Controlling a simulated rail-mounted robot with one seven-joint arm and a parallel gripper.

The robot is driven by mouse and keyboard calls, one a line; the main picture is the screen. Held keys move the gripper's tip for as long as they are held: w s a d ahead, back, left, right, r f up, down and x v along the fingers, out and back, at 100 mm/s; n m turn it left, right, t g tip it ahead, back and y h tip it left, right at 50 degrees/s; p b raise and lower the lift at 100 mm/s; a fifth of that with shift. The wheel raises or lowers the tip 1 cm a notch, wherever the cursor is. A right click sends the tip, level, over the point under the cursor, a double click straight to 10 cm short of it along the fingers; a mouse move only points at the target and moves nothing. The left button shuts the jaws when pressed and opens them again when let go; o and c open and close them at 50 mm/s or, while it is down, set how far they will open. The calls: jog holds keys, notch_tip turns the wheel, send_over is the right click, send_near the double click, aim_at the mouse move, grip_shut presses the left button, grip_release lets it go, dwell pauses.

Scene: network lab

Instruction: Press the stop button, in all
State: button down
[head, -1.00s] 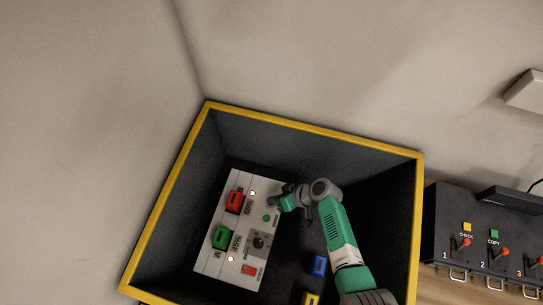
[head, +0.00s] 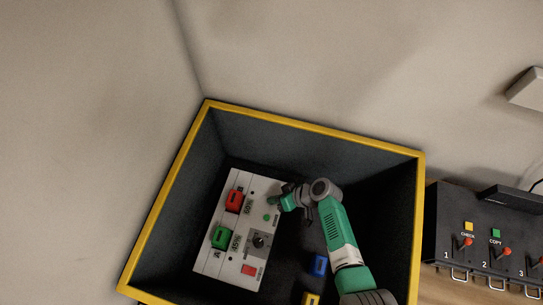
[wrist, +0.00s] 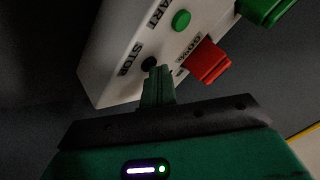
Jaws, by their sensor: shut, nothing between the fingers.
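A white control panel (head: 230,262) lies inside a dark bin with a yellow rim. In the wrist view, a round black button (wrist: 149,64) sits beside the STOP lettering on the panel (wrist: 105,70). A round green button (wrist: 181,20) beside the START lettering is further up; it also shows in the head view (head: 266,217). My gripper (head: 273,200) is shut and empty at the panel's upper right. In the wrist view its fingertips (wrist: 159,70) overlap the black button's edge; I cannot tell contact or how far it is pressed. In the head view the gripper hides that button.
A red block (head: 233,201) and a green block (head: 221,237) stand on the panel, with a dial (head: 259,243) and a red square (head: 249,270). A blue block (head: 319,265) and a yellow one (head: 311,299) lie right. The yellow rim (head: 300,127) surrounds my arm.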

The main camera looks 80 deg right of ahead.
jog(key=shift+r+p, duration=0.5)
jog(key=shift+r, duration=0.2)
notch_tip(320, 180, up, 5)
jog(key=p, duration=0.4)
jog(key=shift+r, duration=0.1)
dwell(0.6)
